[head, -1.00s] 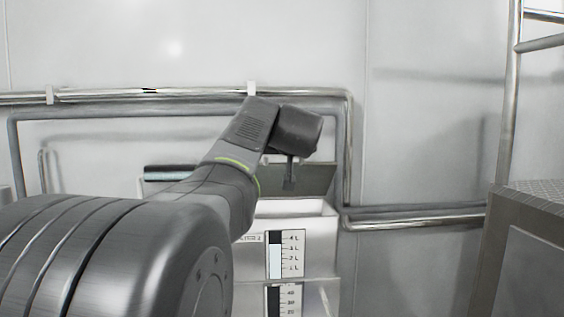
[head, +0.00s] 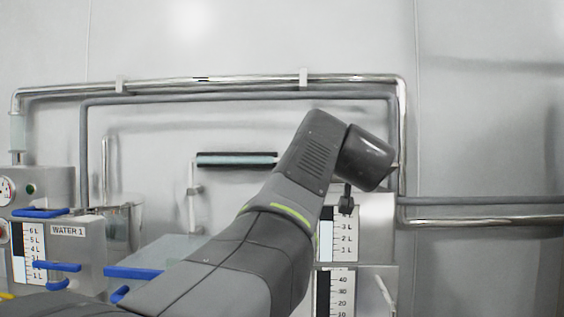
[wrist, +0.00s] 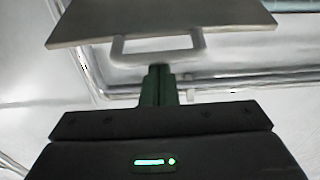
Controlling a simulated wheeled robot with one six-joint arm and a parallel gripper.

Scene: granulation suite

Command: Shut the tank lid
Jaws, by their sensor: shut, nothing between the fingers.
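The tank (head: 378,225) is a pale metal box with level scales on its front, at the lower right of the head view, partly hidden by my arm. In the wrist view the tank lid (wrist: 160,20) is a grey plate at the top, with a pale U-shaped handle (wrist: 160,57) on its near edge. My gripper (wrist: 159,72) is shut and empty, its tips right at the handle; I cannot tell whether they touch it. In the head view my gripper (head: 346,208) points down in front of the tank's upper part. The lid's angle is unclear there.
A tank marked WATER 1 (head: 78,250) with blue handles (head: 57,267) stands at the left, with a gauge (head: 6,190) beside it. A glass vessel (head: 122,225) stands behind. Pipes (head: 210,82) run along the back wall. The wall area at right is mostly bare.

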